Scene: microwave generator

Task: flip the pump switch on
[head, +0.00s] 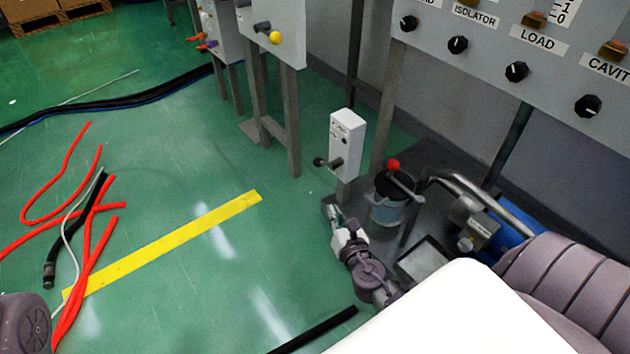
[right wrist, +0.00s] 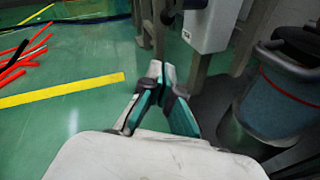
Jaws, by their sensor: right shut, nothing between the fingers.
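A white switch box (head: 346,140) stands on a short post right of centre in the head view. A dark lever with a round black knob (head: 320,162) sticks out of its lower front, to the left. I cannot read the small print on the box. My right gripper (head: 331,212) is shut and empty, below the knob and in front of the post, apart from both. In the right wrist view, the gripper's fingertips (right wrist: 158,70) meet, and the lower part of the box (right wrist: 210,25) is at the top, right of them. My left gripper is out of view.
A bucket (head: 386,212) and a red-knobbed lever (head: 393,164) are right of the post, near pipes and a metal tray (head: 428,260). A labelled panel (head: 490,50) is behind. Red hoses (head: 90,235) and a yellow stripe (head: 165,243) lie on the green floor at left.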

